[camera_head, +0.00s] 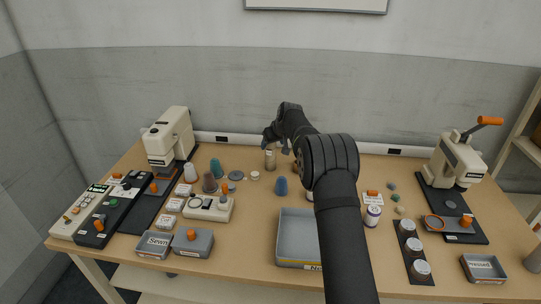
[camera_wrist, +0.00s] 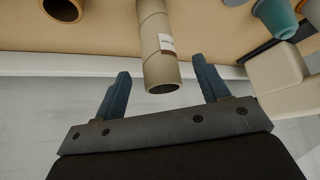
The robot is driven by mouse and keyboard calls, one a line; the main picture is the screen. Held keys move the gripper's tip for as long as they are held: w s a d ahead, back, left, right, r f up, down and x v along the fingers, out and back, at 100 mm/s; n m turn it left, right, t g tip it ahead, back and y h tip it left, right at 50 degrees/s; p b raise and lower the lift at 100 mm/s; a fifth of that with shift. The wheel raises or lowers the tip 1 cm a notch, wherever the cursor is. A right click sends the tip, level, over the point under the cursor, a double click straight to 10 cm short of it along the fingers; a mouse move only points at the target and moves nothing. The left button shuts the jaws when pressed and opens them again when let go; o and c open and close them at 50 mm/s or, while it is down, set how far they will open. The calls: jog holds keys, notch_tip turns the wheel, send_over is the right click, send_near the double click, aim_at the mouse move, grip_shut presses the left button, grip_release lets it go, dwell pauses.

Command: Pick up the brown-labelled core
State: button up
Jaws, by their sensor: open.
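A grey-brown cardboard core (camera_head: 270,160) stands upright near the back edge of the table in the head view. In the wrist view the core (camera_wrist: 157,45) shows a seam, an open end and a small white label with a brown band. My gripper (camera_wrist: 162,68) is open, with one dark blue finger on each side of the core's open end. Gaps show between the core and both fingers. In the head view my gripper (camera_head: 268,138) is just above the core, partly hidden by my arm.
Coloured cones, including a teal cone (camera_head: 215,168) and a blue cone (camera_head: 281,186), stand nearby. A grey tray (camera_head: 277,250) lies in front. A cream machine (camera_head: 170,135) stands left, a press (camera_head: 455,165) right. Another core (camera_head: 533,262) is at the right edge.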

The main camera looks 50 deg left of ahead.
aim_at(270, 147)
jog(key=shift+x, duration=2.6)
jog(key=shift+w+a+r, duration=0.1)
jog(key=shift+a+r, duration=0.05)
jog(key=c, duration=1.1)
